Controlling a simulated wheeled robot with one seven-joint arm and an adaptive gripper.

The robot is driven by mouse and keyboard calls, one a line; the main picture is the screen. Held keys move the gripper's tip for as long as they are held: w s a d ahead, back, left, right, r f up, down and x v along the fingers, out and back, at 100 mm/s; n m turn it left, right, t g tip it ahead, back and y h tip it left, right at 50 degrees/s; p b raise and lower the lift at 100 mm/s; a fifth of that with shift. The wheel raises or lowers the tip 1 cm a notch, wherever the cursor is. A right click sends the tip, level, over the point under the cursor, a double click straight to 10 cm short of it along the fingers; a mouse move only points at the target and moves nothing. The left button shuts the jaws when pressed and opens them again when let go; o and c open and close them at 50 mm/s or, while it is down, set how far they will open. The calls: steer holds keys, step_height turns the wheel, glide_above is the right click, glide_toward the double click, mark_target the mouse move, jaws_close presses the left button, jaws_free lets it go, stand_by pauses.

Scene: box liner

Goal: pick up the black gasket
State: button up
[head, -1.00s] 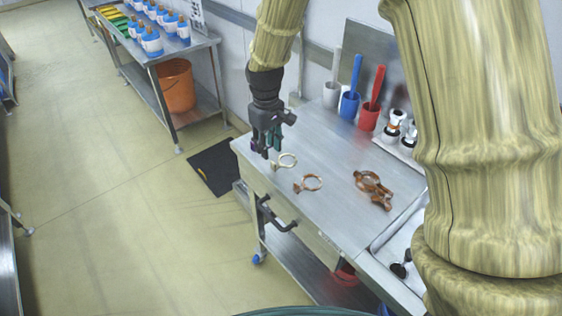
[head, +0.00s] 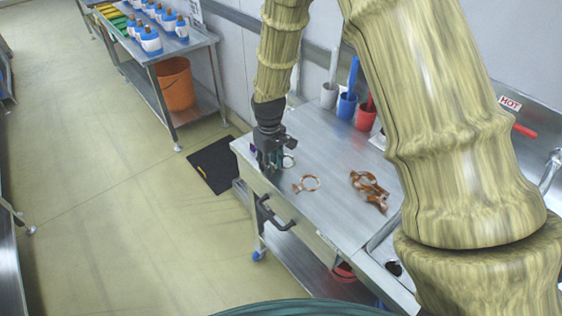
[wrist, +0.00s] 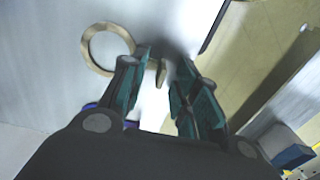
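I cannot make out a black gasket in either view. My gripper (head: 270,163) is low over the near-left end of the steel table. In the wrist view my gripper (wrist: 165,68) has its teal-padded fingers apart. A tan ring (wrist: 86,56) lies flat on the table just left of the fingertips; its small tab (wrist: 161,72) shows between them. I cannot tell whether the fingers touch it. In the head view the ring (head: 290,161) is partly hidden behind my gripper. A small purple thing (wrist: 90,105) shows beside my left finger, mostly hidden.
Blue (head: 347,105) and red (head: 366,118) cups stand at the back wall. The table's left edge is close to my gripper.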

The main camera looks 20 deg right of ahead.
jaws_close()
stand_by(0.4)
